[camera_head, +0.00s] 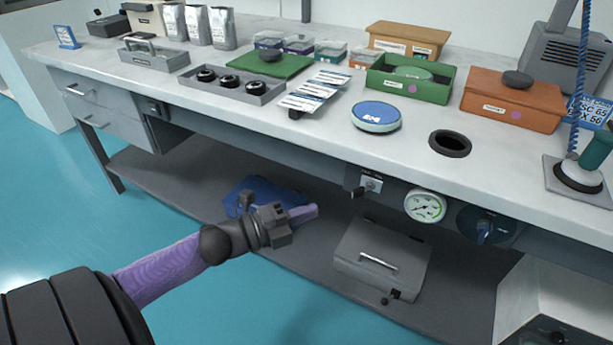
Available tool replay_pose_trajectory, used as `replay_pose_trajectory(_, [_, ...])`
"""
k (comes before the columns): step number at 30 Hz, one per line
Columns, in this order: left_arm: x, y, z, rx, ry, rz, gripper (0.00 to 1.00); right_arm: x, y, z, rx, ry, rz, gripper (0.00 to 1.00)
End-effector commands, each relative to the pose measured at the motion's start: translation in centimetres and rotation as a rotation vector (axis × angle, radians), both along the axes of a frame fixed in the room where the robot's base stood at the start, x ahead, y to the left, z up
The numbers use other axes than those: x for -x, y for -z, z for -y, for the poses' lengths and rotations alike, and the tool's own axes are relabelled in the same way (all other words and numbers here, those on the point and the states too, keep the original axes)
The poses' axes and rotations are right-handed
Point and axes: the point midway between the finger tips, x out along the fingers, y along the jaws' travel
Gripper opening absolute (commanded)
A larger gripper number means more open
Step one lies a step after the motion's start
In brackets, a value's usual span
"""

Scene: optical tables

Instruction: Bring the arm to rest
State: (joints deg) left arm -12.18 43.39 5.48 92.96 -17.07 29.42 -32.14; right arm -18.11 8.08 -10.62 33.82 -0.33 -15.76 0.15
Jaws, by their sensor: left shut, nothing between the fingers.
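My left arm comes in from the lower left, with a purple link and dark grey joints. Its gripper (313,212) is shut and empty. It is in front of the bench, below the tabletop, and appears over the lower shelf in the picture. It covers part of a blue item (246,188) on that shelf. My right gripper is not in view.
The tabletop (330,135) holds a green bin (440,90), an orange box (495,105), a grey tray (265,98) and a round blue-topped device (376,117). A gauge (425,206) and knobs are on the front edge. A grey case (385,262) sits on the lower shelf.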

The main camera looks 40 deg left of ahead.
Motion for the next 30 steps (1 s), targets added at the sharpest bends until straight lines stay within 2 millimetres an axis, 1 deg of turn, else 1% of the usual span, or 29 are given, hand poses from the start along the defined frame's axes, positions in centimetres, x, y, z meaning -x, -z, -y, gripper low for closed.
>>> replay_pose_trajectory(6, [0.0, 0.0, 0.0, 0.000, 0.001, -0.001, 0.00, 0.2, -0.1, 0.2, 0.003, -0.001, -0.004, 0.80])
replay_pose_trajectory(14, [0.0, 0.1, -0.1, 0.002, -0.002, -0.004, 0.00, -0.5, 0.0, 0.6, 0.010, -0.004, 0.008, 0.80])
replay_pose_trajectory(16, [0.3, 1.1, -0.7, 0.038, -0.049, -0.053, 0.00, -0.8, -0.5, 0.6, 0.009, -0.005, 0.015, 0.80])
replay_pose_trajectory(17, [0.6, 2.1, -1.3, 0.072, -0.092, -0.100, 0.00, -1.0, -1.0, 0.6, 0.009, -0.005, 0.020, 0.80])
replay_pose_trajectory(18, [1.5, 4.2, -2.3, 0.137, -0.174, -0.192, 0.00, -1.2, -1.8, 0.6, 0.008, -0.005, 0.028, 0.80])
replay_pose_trajectory(19, [2.5, 6.3, -3.0, 0.197, -0.250, -0.277, 0.00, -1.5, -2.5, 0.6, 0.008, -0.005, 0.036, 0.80])
replay_pose_trajectory(20, [4.0, 8.6, -3.6, 0.261, -0.334, -0.372, 0.00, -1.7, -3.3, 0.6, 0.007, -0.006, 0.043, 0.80])
replay_pose_trajectory(21, [6.5, 12.0, -3.9, 0.349, -0.451, -0.507, 0.00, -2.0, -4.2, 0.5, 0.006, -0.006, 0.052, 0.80])
replay_pose_trajectory(23, [11.1, 16.6, -3.7, 0.463, -0.621, -0.701, 0.00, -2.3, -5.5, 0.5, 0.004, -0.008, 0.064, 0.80])
replay_pose_trajectory(24, [14.5, 19.3, -2.9, 0.527, -0.728, -0.825, 0.00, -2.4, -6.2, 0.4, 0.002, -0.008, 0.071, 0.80])
replay_pose_trajectory(26, [19.9, 22.4, -1.3, 0.605, -0.881, -0.998, 0.00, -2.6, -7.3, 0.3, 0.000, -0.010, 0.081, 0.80])
replay_pose_trajectory(27, [23.5, 23.9, 0.0, 0.643, -0.977, -1.104, 0.00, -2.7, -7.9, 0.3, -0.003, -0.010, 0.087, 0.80])
replay_pose_trajectory(29, [28.6, 25.4, 2.0, 0.682, -1.107, -1.244, 0.00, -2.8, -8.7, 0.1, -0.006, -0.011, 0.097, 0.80])
replay_pose_trajectory(30, [31.5, 25.9, 3.4, 0.697, -1.180, -1.324, 0.00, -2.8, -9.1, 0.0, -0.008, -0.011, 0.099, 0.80])
